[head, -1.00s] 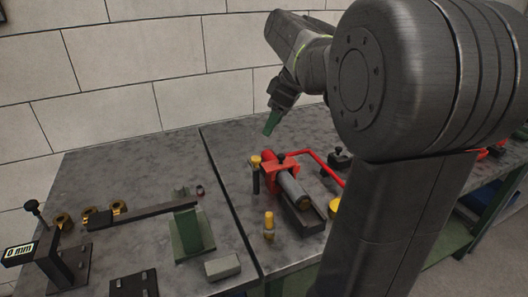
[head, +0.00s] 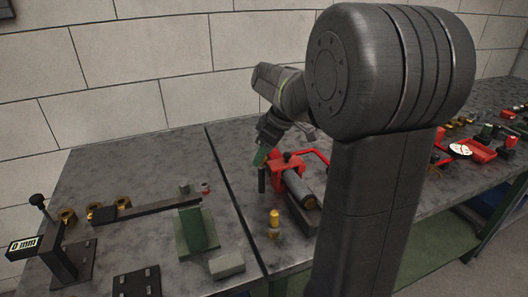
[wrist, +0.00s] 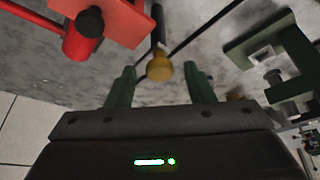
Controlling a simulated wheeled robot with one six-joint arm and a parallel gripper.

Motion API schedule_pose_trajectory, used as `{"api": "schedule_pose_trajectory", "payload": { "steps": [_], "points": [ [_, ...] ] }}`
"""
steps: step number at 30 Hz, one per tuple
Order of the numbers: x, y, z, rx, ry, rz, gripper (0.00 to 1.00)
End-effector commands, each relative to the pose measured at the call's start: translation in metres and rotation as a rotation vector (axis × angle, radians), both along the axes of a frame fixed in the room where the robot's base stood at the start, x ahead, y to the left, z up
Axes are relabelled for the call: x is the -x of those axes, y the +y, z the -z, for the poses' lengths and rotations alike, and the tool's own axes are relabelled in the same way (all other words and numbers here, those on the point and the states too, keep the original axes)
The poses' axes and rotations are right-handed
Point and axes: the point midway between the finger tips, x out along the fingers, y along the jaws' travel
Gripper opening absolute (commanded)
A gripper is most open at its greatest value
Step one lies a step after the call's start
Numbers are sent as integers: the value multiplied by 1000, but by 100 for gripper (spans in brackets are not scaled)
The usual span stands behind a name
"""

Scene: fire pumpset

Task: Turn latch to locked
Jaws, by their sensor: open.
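A red clamp-like device (head: 289,166) holding a dark cylinder (head: 299,188) stands on the right bench; its red body (wrist: 112,18) and black knob (wrist: 90,22) show in the wrist view. Beside it is a dark bar (head: 261,182), apparently the latch handle, with a brass knob (wrist: 159,67) at its end. My gripper (wrist: 160,85) is open, its green fingers either side of the brass knob in the picture, with gaps on both sides; contact is not visible. In the head view my gripper (head: 260,157) covers the knob's place. No locked marking is legible.
A brass-topped post (head: 273,222) stands in front of the device. On the left bench are a green bracket (head: 197,229), a long dark bar (head: 150,212) and a gauge reading 0 mm (head: 22,247). My arm hides part of the right bench; red parts (head: 480,150) lie farther right.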

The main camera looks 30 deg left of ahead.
Motion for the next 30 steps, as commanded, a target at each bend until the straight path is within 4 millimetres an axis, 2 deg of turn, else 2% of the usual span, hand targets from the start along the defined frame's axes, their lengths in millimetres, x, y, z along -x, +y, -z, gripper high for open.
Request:
{"api": "schedule_pose_trajectory", "payload": {
  "steps": [1, 7, 20, 30],
  "points": [
    [0, 0, 0, 0, 0, 0, 42],
    [0, 0, 0, 0, 0, 0, 4],
    [1, 0, -1, 0, 0, 82, 4],
    [4, 0, -2, -1, -1, 352, 4]
  ]
}}
